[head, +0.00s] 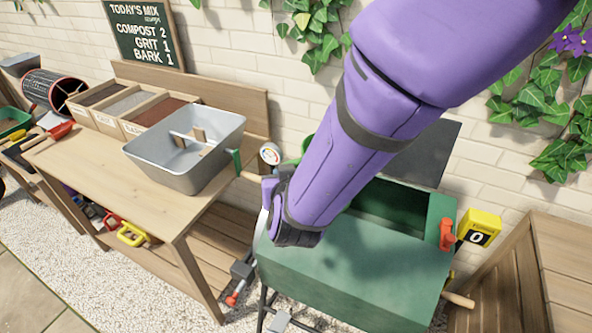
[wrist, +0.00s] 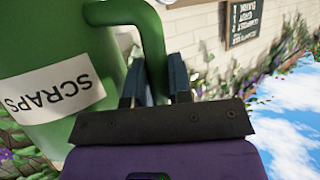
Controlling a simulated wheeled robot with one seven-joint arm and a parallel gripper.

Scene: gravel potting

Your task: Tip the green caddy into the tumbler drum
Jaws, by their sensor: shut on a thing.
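The green caddy (wrist: 40,55) with a white SCRAPS label fills the left of the wrist view. My gripper (wrist: 155,62) is shut on its green handle, one dark finger on each side. The label reads upside down there, as does the wall sign, so I cannot tell the caddy's exact tilt. In the head view my purple arm hides most of the caddy and the fingertips; a bit of green shows left of the arm. The green tumbler drum (head: 335,275) stands below my arm, its hatch opening (head: 385,208) showing dark inside behind my forearm.
A wooden bench (head: 110,185) at left holds a grey tub (head: 170,170) and a divided box of mixes (head: 115,105). A yellow counter (head: 480,227) and red latch (head: 446,234) are at the drum's right. A brick wall with ivy (head: 555,140) stands behind.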

